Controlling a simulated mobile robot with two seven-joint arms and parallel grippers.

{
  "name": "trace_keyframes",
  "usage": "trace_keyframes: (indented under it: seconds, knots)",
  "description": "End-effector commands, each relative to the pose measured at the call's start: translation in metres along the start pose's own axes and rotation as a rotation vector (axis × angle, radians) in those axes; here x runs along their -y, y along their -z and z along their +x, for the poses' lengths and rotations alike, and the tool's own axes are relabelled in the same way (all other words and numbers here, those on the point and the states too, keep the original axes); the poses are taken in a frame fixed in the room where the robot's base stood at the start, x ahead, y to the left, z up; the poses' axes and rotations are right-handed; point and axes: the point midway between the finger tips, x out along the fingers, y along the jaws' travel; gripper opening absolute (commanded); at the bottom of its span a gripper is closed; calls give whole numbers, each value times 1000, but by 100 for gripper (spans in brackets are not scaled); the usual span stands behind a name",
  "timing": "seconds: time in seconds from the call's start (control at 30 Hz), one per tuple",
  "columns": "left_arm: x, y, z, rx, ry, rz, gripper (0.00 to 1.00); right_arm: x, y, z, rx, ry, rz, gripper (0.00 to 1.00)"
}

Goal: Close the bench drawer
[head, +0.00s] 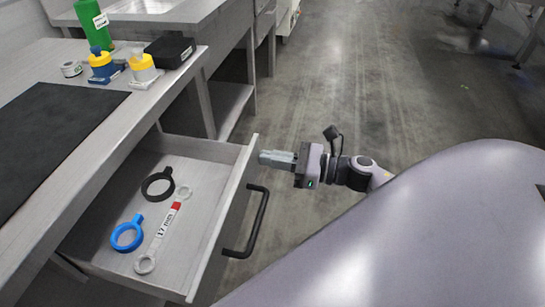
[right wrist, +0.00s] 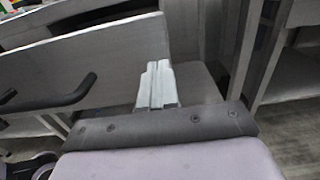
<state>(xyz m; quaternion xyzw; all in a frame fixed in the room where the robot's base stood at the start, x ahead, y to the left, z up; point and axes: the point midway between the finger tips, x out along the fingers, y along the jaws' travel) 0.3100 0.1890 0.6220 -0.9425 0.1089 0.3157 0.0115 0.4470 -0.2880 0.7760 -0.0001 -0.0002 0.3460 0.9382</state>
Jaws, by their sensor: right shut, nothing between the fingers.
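The bench drawer (head: 228,211) is pulled out from under the bench in the head view. Its front carries a black bar handle (head: 257,222). Inside lie a black ring (head: 146,190), a blue ring (head: 117,243) and a wrench (head: 163,233) marked 17 mm. My right gripper (head: 262,157) is shut and empty, beside the far end of the drawer front. In the right wrist view its fingers (right wrist: 157,70) appear close to the end of the drawer front (right wrist: 100,62), and the handle (right wrist: 60,99) is at the left. I cannot tell whether they touch. My left gripper is not in view.
Another bench stands beyond. The floor (head: 350,90) beyond my right gripper is clear.

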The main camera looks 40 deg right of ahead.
Motion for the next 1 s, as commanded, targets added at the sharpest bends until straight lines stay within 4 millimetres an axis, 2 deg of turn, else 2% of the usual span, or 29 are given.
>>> trace_keyframes:
  seconds: [0.37,0.57,0.77,1.0]
  knots:
    - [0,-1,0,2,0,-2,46,0,0,2,0,0,0,0]
    - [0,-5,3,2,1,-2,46,0,1,20,3,-2,-1,0]
    - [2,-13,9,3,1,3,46,0,0,61,5,-1,-4,0]
    - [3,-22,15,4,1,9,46,0,0,126,5,-1,-2,0]
